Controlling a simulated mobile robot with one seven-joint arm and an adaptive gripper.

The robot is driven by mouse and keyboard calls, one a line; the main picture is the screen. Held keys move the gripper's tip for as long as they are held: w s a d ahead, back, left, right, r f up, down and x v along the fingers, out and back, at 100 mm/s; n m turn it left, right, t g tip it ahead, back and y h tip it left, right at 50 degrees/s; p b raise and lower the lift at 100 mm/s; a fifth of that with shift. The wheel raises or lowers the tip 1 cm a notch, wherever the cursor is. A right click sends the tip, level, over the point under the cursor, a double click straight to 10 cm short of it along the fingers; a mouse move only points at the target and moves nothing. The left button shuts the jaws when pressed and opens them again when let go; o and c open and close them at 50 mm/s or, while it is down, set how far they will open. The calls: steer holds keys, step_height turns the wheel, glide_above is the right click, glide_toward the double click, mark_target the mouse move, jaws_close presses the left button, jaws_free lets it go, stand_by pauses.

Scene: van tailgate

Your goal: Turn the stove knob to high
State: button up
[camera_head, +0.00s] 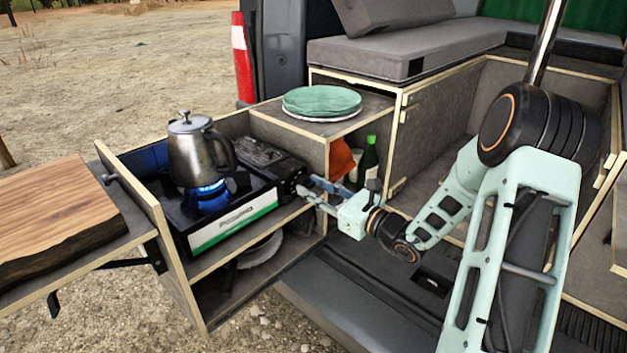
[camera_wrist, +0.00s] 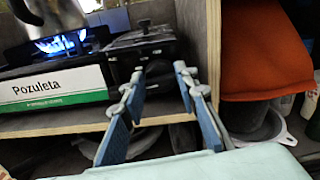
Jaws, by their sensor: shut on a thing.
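The black camping stove (camera_head: 262,205) sits in the pull-out unit, with a white and green label reading "Pozuleta" (camera_wrist: 52,90) on its front. A blue flame (camera_head: 209,195) burns under a steel kettle (camera_head: 190,152) on the burner. My gripper (camera_head: 304,187) reaches in from the right to the stove's right end. In the wrist view, its two blue fingers (camera_wrist: 162,72) converge on the dark stove knob (camera_wrist: 160,68) and are shut on it. The fingertips mostly cover the knob, and I cannot read its angle or marks.
A wooden board (camera_head: 55,215) lies on the left shelf. Green plates (camera_head: 322,100) rest on the box top behind. The wooden divider (camera_wrist: 207,60) is near the right finger.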

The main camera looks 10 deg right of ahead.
stand_by(0.3)
steer(key=o, duration=1.1)
steer(key=shift+o, duration=0.2)
steer(key=v, duration=1.2)
